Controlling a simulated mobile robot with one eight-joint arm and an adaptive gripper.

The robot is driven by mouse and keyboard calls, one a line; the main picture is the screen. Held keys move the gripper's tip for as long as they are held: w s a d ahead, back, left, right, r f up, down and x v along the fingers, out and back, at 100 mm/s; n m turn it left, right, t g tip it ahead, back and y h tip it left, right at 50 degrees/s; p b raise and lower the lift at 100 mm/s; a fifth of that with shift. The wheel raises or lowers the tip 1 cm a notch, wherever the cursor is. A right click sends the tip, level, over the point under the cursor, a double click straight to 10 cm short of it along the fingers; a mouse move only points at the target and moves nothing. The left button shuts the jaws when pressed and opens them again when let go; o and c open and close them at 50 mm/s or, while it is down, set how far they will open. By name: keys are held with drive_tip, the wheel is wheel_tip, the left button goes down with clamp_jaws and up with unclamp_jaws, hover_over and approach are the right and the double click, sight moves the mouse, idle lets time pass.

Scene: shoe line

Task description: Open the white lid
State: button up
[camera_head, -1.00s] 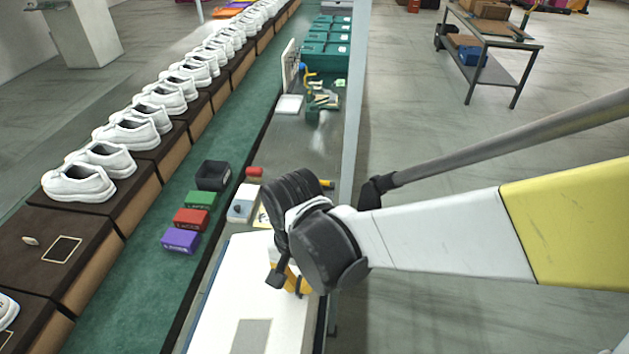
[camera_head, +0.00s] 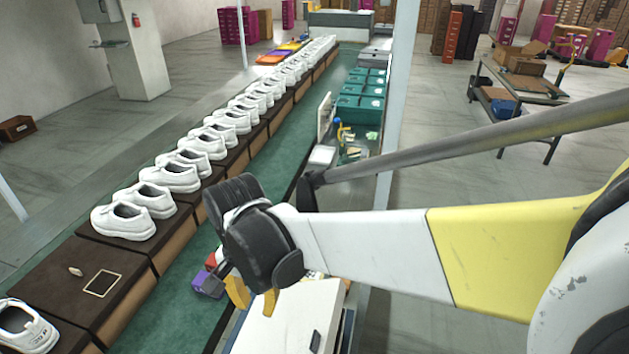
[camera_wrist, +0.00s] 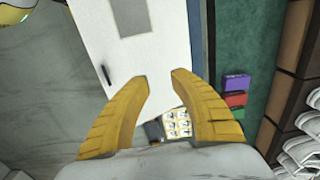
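The white lid (camera_head: 275,325) is a flat white panel at the bottom of the head view, cut off by the picture edge. It has a small black handle (camera_head: 315,342) near its right side. In the wrist view the lid (camera_wrist: 155,60) lies flat, with a grey rectangle on it and the handle (camera_wrist: 106,76) at its left edge. My gripper (camera_head: 254,298) has two yellow fingers. In the wrist view my gripper (camera_wrist: 160,78) is open and empty, its fingertips apart over the lid, to the right of the handle. I see no contact with the lid.
A green conveyor (camera_head: 262,193) runs beside the lid. White shoes (camera_head: 170,178) stand on dark boxes along it. Purple, red and green small bins (camera_wrist: 236,82) sit on the conveyor side. A picture sheet (camera_wrist: 178,122) lies near the lid. A grey post (camera_head: 400,100) stands behind my arm.

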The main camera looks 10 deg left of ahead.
wheel_tip(320, 180, up, 12)
idle(0.6)
drive_tip(key=w+d+f+t+y+b, duration=0.1)
drive_tip(key=w+d+f+b, duration=0.1)
drive_tip(key=d, duration=0.7)
drive_tip(key=w+d+f+t+b, duration=0.1)
drive_tip(key=w+d+f+b, duration=0.15)
drive_tip(key=d, duration=0.55)
drive_tip(key=s+d+f+t+b, duration=0.1)
drive_tip(key=d+f, duration=0.2)
drive_tip(key=d, duration=0.3)
drive_tip(key=s+d+f+t+b, duration=0.2)
drive_tip(key=d, duration=0.5)
drive_tip(key=s+d+f+n+t+h+b, duration=0.1)
drive_tip(key=s+d+f+t+b, duration=0.1)
drive_tip(key=d, duration=0.4)
drive_tip(key=shift+d+f, duration=0.4)
drive_tip(key=shift+f, duration=0.45)
